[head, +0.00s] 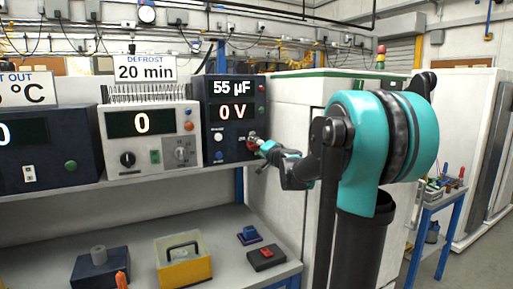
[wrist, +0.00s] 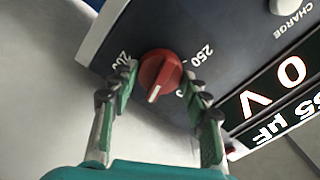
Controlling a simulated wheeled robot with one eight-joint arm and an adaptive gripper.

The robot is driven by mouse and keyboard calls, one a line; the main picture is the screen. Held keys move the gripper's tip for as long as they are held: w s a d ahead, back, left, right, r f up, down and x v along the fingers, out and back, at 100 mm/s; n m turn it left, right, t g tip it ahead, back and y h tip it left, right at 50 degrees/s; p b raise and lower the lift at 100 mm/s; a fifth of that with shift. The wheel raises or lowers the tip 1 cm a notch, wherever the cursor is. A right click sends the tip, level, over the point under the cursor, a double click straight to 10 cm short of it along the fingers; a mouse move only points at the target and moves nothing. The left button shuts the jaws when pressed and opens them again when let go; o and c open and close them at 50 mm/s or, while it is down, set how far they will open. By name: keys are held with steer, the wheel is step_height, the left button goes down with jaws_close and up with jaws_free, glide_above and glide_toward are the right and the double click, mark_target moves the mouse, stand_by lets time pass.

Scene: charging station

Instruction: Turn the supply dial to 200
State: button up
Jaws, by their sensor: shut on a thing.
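The supply dial (wrist: 158,72) is a red knob on the dark panel of a unit (head: 222,160), seen up close in the wrist view. Another mark is mostly hidden by the right finger. My gripper (wrist: 162,84) has a finger on each side of the dial and is shut on it. In the head view my gripper (head: 259,146) is at the unit's lower right, largely covering the dial.
The unit's display (head: 232,112) reads 0 V, with 55 µF above. A white charge button (head: 218,137) is on its panel. A pale unit (head: 150,134) stands close at left. A yellow box (head: 183,274) and small devices are on the lower shelf.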

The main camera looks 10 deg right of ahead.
steer(key=m, duration=1.1)
steer(key=shift+m, duration=1.8)
steer(key=o, duration=1.2)
steer(key=shift+c, duration=0.2)
steer(key=shift+s, duration=0.1)
steer(key=v, duration=1.2)
